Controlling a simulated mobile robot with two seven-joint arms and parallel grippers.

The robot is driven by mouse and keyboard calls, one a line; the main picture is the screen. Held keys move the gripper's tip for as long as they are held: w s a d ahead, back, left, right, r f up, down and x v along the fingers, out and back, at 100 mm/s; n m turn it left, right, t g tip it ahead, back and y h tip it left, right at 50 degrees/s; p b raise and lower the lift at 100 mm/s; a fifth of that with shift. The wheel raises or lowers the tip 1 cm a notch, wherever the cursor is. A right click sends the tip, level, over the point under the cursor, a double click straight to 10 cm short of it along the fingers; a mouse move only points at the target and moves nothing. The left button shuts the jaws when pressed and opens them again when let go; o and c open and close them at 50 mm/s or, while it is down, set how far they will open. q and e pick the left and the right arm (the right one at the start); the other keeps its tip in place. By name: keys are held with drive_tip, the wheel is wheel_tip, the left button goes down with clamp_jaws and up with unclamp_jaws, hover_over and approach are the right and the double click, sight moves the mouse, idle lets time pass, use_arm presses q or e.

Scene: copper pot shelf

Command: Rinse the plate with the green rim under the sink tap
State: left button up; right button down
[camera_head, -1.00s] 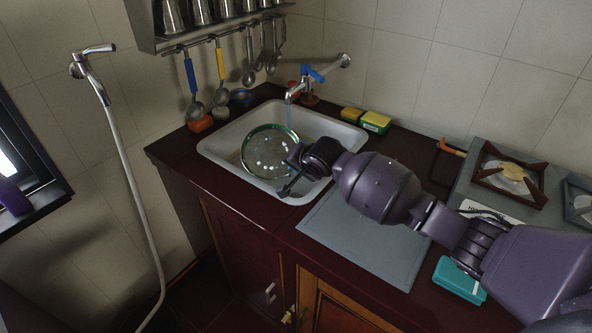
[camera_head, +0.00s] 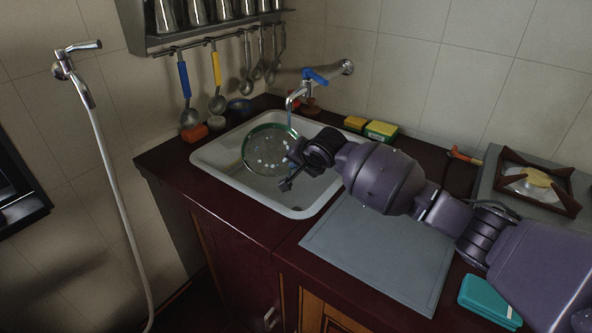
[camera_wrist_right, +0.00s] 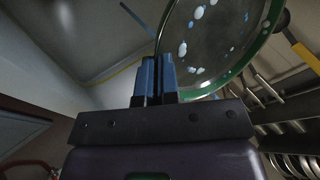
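The plate with the green rim (camera_head: 253,163) is tilted over the sink (camera_head: 228,169), below the tap (camera_head: 297,93). A thin blue stream of water runs from the spout down by the plate's upper right edge. White and blue spots dot the plate's face; they also show on the plate in the right wrist view (camera_wrist_right: 215,45). My right gripper (camera_head: 288,168) is at the plate's right edge. In the right wrist view its blue fingers (camera_wrist_right: 157,75) are close together at the green rim, shut on the plate. My left gripper is out of view.
Yellow-green sponges (camera_head: 381,131) lie behind the sink's right side. A grey board (camera_head: 375,255) lies right of the sink, with a teal box (camera_head: 489,300) and a stove (camera_head: 545,185) farther right. Ladles hang from a rack (camera_head: 205,38) at the back left. A hose (camera_head: 119,200) hangs at left.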

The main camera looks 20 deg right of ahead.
drive_tip(key=shift+w+d+f+b, duration=0.2)
drive_tip(key=shift+w+f+b, duration=0.3)
drive_tip(key=shift+w, duration=0.2)
drive_tip(key=shift+w+d+r+b, duration=0.15)
drive_tip(key=shift+w+b, duration=0.25)
drive_tip(key=shift+w, duration=0.55)
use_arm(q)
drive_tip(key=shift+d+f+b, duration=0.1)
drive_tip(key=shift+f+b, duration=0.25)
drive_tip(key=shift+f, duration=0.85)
use_arm(e)
drive_tip(key=shift+w+d, duration=0.2)
drive_tip(key=shift+w, duration=0.35)
drive_tip(key=shift+w+d, duration=0.15)
drive_tip(key=shift+w, duration=0.4)
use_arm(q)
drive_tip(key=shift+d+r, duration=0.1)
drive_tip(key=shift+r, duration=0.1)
use_arm(e)
drive_tip(key=shift+d, duration=0.1)
drive_tip(key=shift+d, duration=0.1)
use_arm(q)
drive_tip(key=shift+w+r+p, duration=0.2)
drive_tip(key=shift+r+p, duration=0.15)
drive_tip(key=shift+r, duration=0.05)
use_arm(e)
drive_tip(key=shift+s+d, duration=0.15)
drive_tip(key=shift+d, duration=0.25)
